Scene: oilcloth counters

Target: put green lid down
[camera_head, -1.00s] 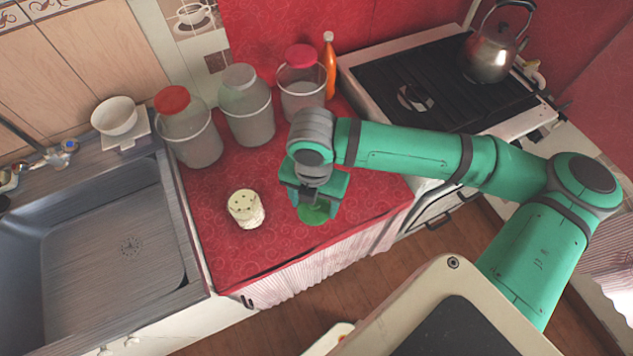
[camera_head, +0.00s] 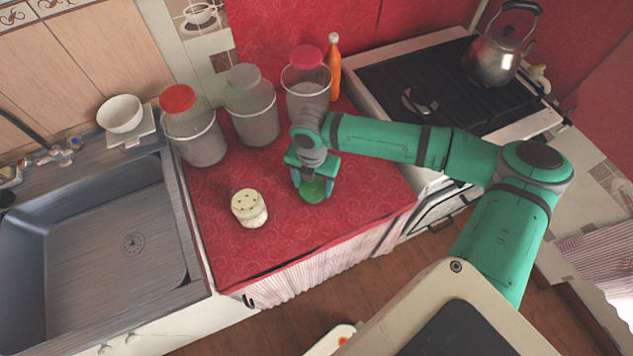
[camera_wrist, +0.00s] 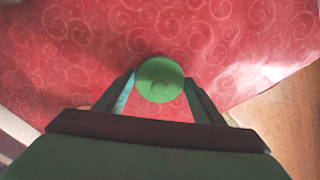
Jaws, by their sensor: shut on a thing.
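The green lid (camera_head: 313,191) is a round disc low over the red oilcloth counter (camera_head: 285,236), right of the cream canister. It also shows in the wrist view (camera_wrist: 160,80), between my fingertips with its flat face toward the camera. My gripper (camera_head: 314,187) points down and is shut on the lid. In the wrist view my two fingers (camera_wrist: 159,92) stand at its left and right edges. I cannot tell whether the lid touches the cloth.
A cream canister (camera_head: 248,208) stands left of my gripper. Jars with red (camera_head: 202,143), grey (camera_head: 251,113) and pink (camera_head: 307,88) lids stand behind, beside an orange bottle (camera_head: 333,70). The sink (camera_head: 100,245) is left, the stove (camera_head: 440,85) right. The counter's front is clear.

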